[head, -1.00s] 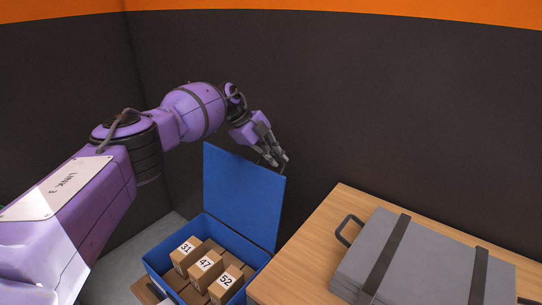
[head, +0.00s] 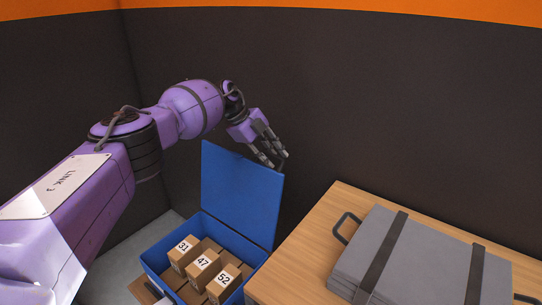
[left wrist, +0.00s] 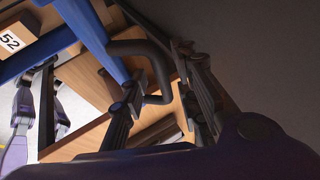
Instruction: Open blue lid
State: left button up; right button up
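The blue lid (head: 241,196) stands upright, hinged open at the back right of the blue box (head: 237,238). In the left wrist view its edge (left wrist: 90,36) runs down from the top left. My left gripper (head: 269,159) is at the lid's top right corner, with its fingers spread. In the left wrist view the left gripper (left wrist: 160,105) has its fingers apart, with a dark bent handle (left wrist: 148,60) between or just beyond them. It looks fixed to the lid; contact with the fingers cannot be told.
Several numbered cardboard boxes (head: 203,266) are inside the blue box. A wooden table (head: 296,263) stands close on the right, bearing a grey case (head: 425,258) with dark straps. A dark wall (head: 400,110) rises behind.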

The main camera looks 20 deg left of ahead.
pick_arm(q)
jog(key=v, duration=1.2)
